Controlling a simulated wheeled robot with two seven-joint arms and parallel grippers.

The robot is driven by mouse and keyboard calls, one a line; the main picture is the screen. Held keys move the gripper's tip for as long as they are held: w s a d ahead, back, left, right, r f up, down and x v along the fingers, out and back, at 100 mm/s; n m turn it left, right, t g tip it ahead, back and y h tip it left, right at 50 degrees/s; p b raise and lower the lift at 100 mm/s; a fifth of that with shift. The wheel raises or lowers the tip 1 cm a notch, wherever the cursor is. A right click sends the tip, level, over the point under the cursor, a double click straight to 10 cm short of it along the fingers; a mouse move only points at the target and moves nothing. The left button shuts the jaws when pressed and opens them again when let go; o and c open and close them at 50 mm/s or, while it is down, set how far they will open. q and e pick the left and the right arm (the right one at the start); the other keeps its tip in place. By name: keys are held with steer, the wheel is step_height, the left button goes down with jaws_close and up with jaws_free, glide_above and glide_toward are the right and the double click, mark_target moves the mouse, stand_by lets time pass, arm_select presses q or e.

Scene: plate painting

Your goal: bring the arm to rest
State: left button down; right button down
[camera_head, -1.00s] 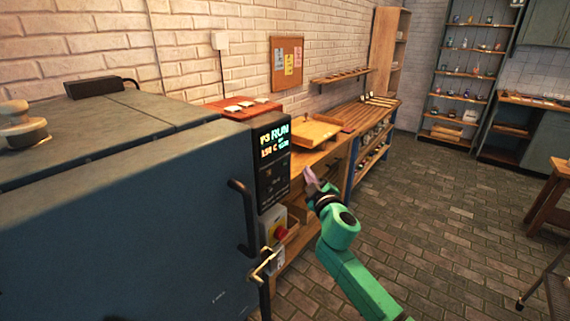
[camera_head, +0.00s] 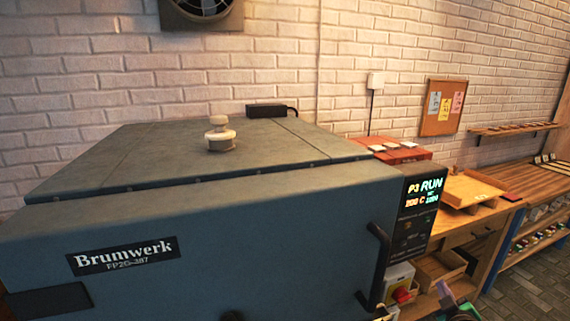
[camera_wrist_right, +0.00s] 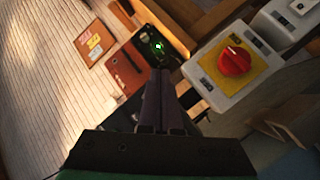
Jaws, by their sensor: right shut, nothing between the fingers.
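My right gripper (camera_head: 445,294) shows only in part at the bottom right of the head view, in front of the workbench and right of the kiln's handle. In the right wrist view its two dark fingers (camera_wrist_right: 158,88) are together with nothing between them. Beyond them are a control box with a red knob on a yellow plate (camera_wrist_right: 235,62) and the lit panel (camera_wrist_right: 158,45). Most of my right arm is out of the head view. My left gripper is not in view.
A large blue-grey kiln (camera_head: 220,235) marked Brumwerk fills the left and middle, closed. Its display (camera_head: 424,192) reads P3 RUN. A black handle (camera_head: 374,265) stands out from its front. A wooden workbench (camera_head: 500,212) lies to the right; some brick floor (camera_head: 525,285) is bare.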

steer(key=s+a+f+g+y, duration=0.15)
steer(key=s+f, duration=0.35)
steer(key=f, duration=0.5)
steer(key=s+a+f+m+g+y, duration=0.1)
steer(key=s+a+f+g, duration=0.25)
steer(key=f, duration=0.65)
steer(key=s+a+f+g+y, duration=0.1)
steer(key=s+f+g, duration=0.1)
steer(key=s+f, duration=0.6)
steer(key=s+a+f+g, duration=0.2)
steer(key=s+a+f, duration=0.2)
steer(key=s, duration=0.5)
steer(key=s+a+f+m+g+y, duration=0.1)
steer(key=s+a+f, duration=0.3)
steer(key=s+f, duration=0.4)
steer(key=s+a+f+g+y, duration=0.1)
steer(key=s+a+f+g, duration=0.2)
steer(key=s+f, duration=0.3)
steer(key=s+a, duration=0.1)
steer(key=s, duration=0.3)
steer(key=shift+a+m, duration=0.2)
steer(key=shift+m, duration=0.1)
